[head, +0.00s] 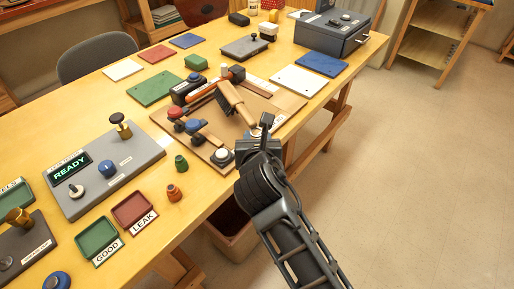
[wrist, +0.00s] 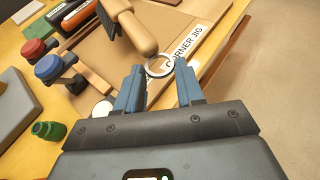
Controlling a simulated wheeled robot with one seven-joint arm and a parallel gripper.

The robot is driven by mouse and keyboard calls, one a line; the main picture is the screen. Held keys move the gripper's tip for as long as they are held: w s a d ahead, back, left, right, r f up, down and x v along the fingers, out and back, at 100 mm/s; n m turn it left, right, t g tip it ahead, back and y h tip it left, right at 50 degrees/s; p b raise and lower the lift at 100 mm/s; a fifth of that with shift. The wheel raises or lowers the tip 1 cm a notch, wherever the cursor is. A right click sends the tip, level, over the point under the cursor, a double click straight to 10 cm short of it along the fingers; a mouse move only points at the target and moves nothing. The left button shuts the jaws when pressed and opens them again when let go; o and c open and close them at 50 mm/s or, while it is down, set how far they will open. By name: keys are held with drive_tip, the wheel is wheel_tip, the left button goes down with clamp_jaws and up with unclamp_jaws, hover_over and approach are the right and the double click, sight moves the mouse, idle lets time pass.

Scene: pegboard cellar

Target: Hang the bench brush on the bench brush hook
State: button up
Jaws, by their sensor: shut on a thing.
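The bench brush has a tan wooden handle (head: 238,104) with dark bristles at its far end. In the wrist view its handle (wrist: 139,36) points toward me and ends in a metal ring (wrist: 160,66). My gripper (wrist: 159,72) is shut on the brush at this ring end, with one blue-grey finger on each side. In the head view my gripper (head: 262,132) is at the near edge of the bench, at the handle's near end. The brush is over the brown jig board; I cannot tell whether it touches it. No bench brush hook can be made out in either view.
The corner jig board (head: 207,151) carries red- and blue-knobbed clamps close left of the brush. The READY panel (head: 105,170) and small trays fill the near left of the bench. A grey box (head: 333,35) stands at the back right. Open floor (head: 430,180) lies right.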

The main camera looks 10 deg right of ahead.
drive_tip(key=shift+f, duration=1.85)
drive_tip(key=o, duration=0.9)
drive_tip(key=shift+f, duration=0.1)
drive_tip(key=shift+o, duration=0.2)
drive_tip(key=v, duration=1.2)
drive_tip(key=shift+s, duration=0.1)
